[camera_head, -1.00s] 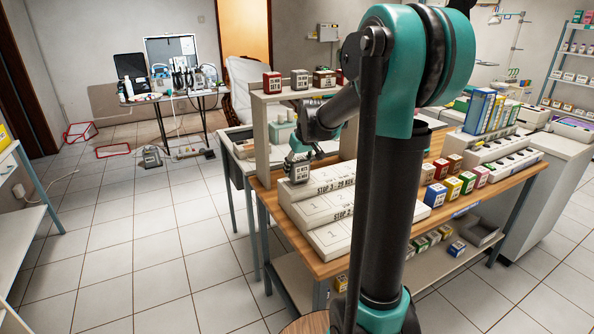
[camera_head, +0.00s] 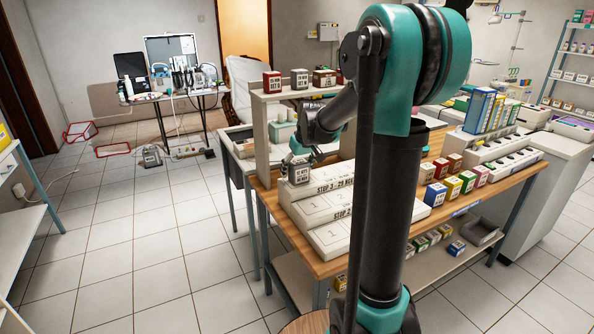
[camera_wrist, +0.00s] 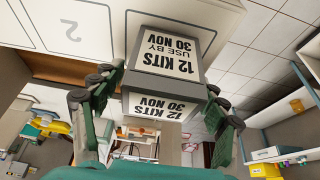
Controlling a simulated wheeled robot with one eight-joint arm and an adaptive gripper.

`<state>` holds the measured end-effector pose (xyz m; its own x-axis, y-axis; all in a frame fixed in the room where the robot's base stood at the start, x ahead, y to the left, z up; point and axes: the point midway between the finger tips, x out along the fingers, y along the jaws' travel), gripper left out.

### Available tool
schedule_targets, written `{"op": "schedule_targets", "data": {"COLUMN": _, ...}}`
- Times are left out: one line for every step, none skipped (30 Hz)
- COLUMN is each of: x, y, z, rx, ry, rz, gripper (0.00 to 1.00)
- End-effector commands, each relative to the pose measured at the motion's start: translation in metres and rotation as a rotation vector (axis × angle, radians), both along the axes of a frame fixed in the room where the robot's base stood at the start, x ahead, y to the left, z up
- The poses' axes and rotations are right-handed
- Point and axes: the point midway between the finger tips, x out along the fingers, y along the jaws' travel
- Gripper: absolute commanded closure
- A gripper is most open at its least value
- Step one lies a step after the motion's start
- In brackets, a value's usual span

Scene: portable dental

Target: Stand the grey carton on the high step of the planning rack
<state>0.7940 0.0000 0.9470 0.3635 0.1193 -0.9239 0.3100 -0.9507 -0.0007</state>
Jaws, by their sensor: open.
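The grey carton (camera_head: 299,172) stands upright at the left end of the high step of the white planning rack (camera_head: 330,194). In the wrist view the carton (camera_wrist: 168,55) shows its "12 KITS, USE BY 30 NOV" labels, beside the space marked 2 on the rack (camera_wrist: 78,25). My gripper (camera_head: 301,156) is at the carton, over its upper part. In the wrist view my gripper (camera_wrist: 163,97) is open, with one finger on each side of the carton. A gap shows on the right; contact on the left is unclear.
A raised shelf (camera_head: 293,95) behind the rack bears red, grey and brown cartons. Coloured cartons (camera_head: 453,188) stand right of the rack on the wooden table (camera_head: 285,226). My arm hides part of the table. The floor to the left is mostly clear.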

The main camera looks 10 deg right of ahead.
Motion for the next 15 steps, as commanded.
{"op": "schedule_targets", "data": {"x": -0.001, "y": 0.000, "z": 0.003, "rx": 0.000, "ry": 0.000, "rz": 0.000, "gripper": 0.27}}
{"op": "schedule_targets", "data": {"x": -0.002, "y": -0.001, "z": 0.006, "rx": 0.000, "ry": 0.000, "rz": 0.000, "gripper": 0.27}}
{"op": "schedule_targets", "data": {"x": -0.004, "y": -0.001, "z": 0.010, "rx": 0.000, "ry": 0.000, "rz": 0.000, "gripper": 0.27}}
{"op": "schedule_targets", "data": {"x": -0.006, "y": -0.002, "z": 0.014, "rx": 0.000, "ry": 0.000, "rz": 0.000, "gripper": 0.27}}
{"op": "schedule_targets", "data": {"x": -0.007, "y": -0.002, "z": 0.019, "rx": 0.000, "ry": 0.000, "rz": 0.000, "gripper": 0.27}}
{"op": "schedule_targets", "data": {"x": -0.010, "y": -0.003, "z": 0.025, "rx": 0.000, "ry": 0.000, "rz": 0.000, "gripper": 0.27}}
{"op": "schedule_targets", "data": {"x": -0.013, "y": -0.004, "z": 0.031, "rx": 0.000, "ry": 0.000, "rz": 0.000, "gripper": 0.27}}
{"op": "schedule_targets", "data": {"x": -0.015, "y": -0.005, "z": 0.037, "rx": 0.000, "ry": 0.000, "rz": 0.000, "gripper": 0.27}}
{"op": "schedule_targets", "data": {"x": -0.018, "y": -0.006, "z": 0.045, "rx": 0.000, "ry": 0.000, "rz": 0.000, "gripper": 0.27}}
{"op": "schedule_targets", "data": {"x": -0.020, "y": -0.007, "z": 0.051, "rx": 0.000, "ry": 0.000, "rz": 0.000, "gripper": 0.27}}
{"op": "schedule_targets", "data": {"x": -0.023, "y": -0.007, "z": 0.057, "rx": 0.000, "ry": 0.000, "rz": 0.000, "gripper": 0.27}}
{"op": "schedule_targets", "data": {"x": -0.026, "y": -0.008, "z": 0.064, "rx": 0.000, "ry": 0.000, "rz": -0.001, "gripper": 0.27}}
{"op": "schedule_targets", "data": {"x": -0.028, "y": -0.009, "z": 0.070, "rx": 0.000, "ry": 0.000, "rz": -0.001, "gripper": 0.27}}
{"op": "schedule_targets", "data": {"x": -0.030, "y": -0.010, "z": 0.075, "rx": 0.000, "ry": 0.000, "rz": -0.001, "gripper": 0.27}}
{"op": "schedule_targets", "data": {"x": -0.032, "y": -0.011, "z": 0.082, "rx": 0.000, "ry": 0.000, "rz": -0.001, "gripper": 0.27}}
